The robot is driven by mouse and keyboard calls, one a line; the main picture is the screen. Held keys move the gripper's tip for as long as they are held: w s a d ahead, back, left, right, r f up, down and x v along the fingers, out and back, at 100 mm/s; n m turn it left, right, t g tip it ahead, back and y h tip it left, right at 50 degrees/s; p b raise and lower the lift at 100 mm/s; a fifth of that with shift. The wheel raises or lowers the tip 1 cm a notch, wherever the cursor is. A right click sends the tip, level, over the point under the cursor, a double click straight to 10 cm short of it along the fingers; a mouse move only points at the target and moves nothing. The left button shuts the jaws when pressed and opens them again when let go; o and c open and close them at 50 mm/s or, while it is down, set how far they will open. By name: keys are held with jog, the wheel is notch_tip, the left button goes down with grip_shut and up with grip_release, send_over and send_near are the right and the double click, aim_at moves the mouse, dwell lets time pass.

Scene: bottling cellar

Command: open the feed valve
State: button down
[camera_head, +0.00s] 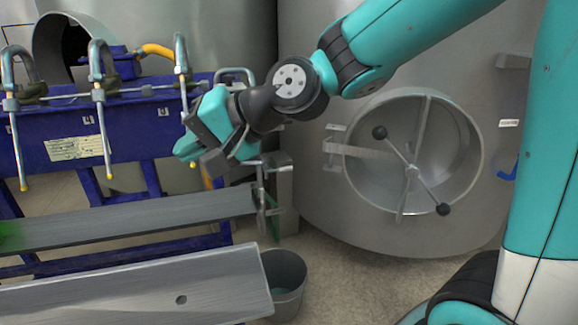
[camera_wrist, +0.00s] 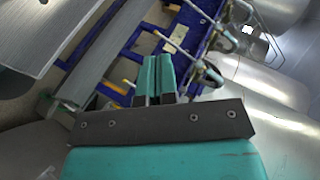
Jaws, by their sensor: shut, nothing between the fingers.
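My gripper (camera_head: 184,150) is shut and empty in the head view, held in the air in front of the right end of the blue filler frame (camera_head: 60,140). In the wrist view its two teal fingers (camera_wrist: 159,62) lie side by side, pointing at the blue frame (camera_wrist: 128,32). No part is clearly marked as the feed valve. A blue fitting (camera_head: 124,64) with a yellow hose (camera_head: 158,50) sits behind the frame's top, up and left of my gripper and apart from it. Whether this fitting is the valve, and how its handle stands, I cannot tell.
Several metal filling spouts (camera_head: 100,75) hang along the frame. Grey metal troughs (camera_head: 130,285) run below, with a grey bucket (camera_head: 285,280) at their right end. A steel tank with a round hatch (camera_head: 415,150) and a crossed handle stands right. Floor shows between bucket and tank.

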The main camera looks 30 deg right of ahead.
jog(key=w+d+f+m+t+b, duration=0.6)
jog(key=w+f+m+b, duration=0.3)
jog(key=w+b, duration=0.15)
jog(key=w+d+f+m+t+h+b, duration=0.2)
jog(key=d+f+m+h+b, duration=0.3)
jog(key=d+m, duration=0.3)
jog(key=w+d+f+m+t+h+b, duration=0.2)
jog(key=d+f+m+t+h+b, duration=0.2)
jog(key=d+m+h+b, duration=0.2)
jog(key=w+d+f+m+t+h+b, duration=0.2)
jog(key=d+f+m+t+h+b, duration=0.2)
jog(key=d+m+b, duration=0.4)
jog(key=d+f+m+h, duration=0.1)
jog(key=d+m, duration=0.2)
jog(key=m, duration=0.1)
jog(key=shift+w+f+h+b, duration=0.3)
jog(key=shift+w, duration=0.05)
jog(key=r+p+x, duration=0.1)
jog(key=p+x, duration=0.5)
jog(key=p, duration=0.4)
jog(key=s+r+p+x, duration=0.1)
jog(key=p+x, duration=0.5)
jog(key=p, duration=0.3)
jog(key=shift+a+r+p, duration=0.25)
jog(key=shift+r+p, duration=0.15)
jog(key=shift+r, duration=0.1)
jog(key=shift+n, duration=0.3)
